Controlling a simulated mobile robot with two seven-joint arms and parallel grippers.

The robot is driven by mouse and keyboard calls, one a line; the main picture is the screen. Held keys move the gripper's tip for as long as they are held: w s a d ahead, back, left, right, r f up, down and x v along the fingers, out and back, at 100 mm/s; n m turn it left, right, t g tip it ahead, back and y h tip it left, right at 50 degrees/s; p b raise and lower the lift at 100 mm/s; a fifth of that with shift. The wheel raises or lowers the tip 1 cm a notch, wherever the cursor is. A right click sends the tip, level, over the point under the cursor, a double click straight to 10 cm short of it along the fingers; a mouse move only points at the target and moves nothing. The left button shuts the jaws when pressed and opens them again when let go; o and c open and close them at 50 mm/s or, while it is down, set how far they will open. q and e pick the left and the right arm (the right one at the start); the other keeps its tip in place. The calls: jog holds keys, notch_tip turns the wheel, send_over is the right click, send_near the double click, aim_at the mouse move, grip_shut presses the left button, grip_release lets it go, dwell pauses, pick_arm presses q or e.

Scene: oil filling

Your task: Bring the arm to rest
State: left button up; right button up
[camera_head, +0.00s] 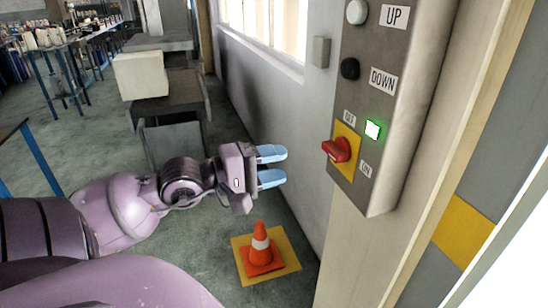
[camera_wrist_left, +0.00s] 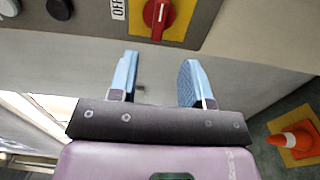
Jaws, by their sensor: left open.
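My left arm comes in from the left in the head view. Its gripper (camera_head: 272,167) is open and empty, with two blue fingers pointing right toward the wall. In the left wrist view the gripper (camera_wrist_left: 160,82) shows its two fingers spread apart with nothing between them. The control box (camera_head: 375,100) is on the wall to the right of the gripper. Its red switch (camera_head: 338,149) sits on a yellow plate, apart from the fingers. The red switch also shows in the left wrist view (camera_wrist_left: 158,14), beyond the fingertips. My right gripper is not in view.
An orange cone (camera_head: 261,246) stands on a yellow square on the floor, below my left gripper. A green light (camera_head: 373,130) glows on the box. A white block (camera_head: 141,75) rests on grey furniture behind the arm. Blue-legged tables (camera_head: 66,75) stand at the far left.

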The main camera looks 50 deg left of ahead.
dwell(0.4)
pick_arm(q)
jog(key=a+f+m+y, duration=0.35)
jog(key=f+m, duration=0.45)
jog(key=m, duration=0.6)
jog(key=a+f+m+y, duration=0.4)
jog(key=f+m, duration=0.5)
jog(key=m, duration=0.6)
jog(key=s+d+f+n+g, duration=0.2)
jog(key=s+d+f+n, duration=0.3)
jog(key=f, duration=0.5)
jog(key=s+d+f+n+g, duration=0.3)
jog(key=s+d+f+n, duration=0.1)
jog(key=d+f+n, duration=0.5)
jog(key=shift+s+d+f+n+g+h, duration=0.35)
jog(key=shift+d+f, duration=0.25)
jog(key=shift+d, duration=0.5)
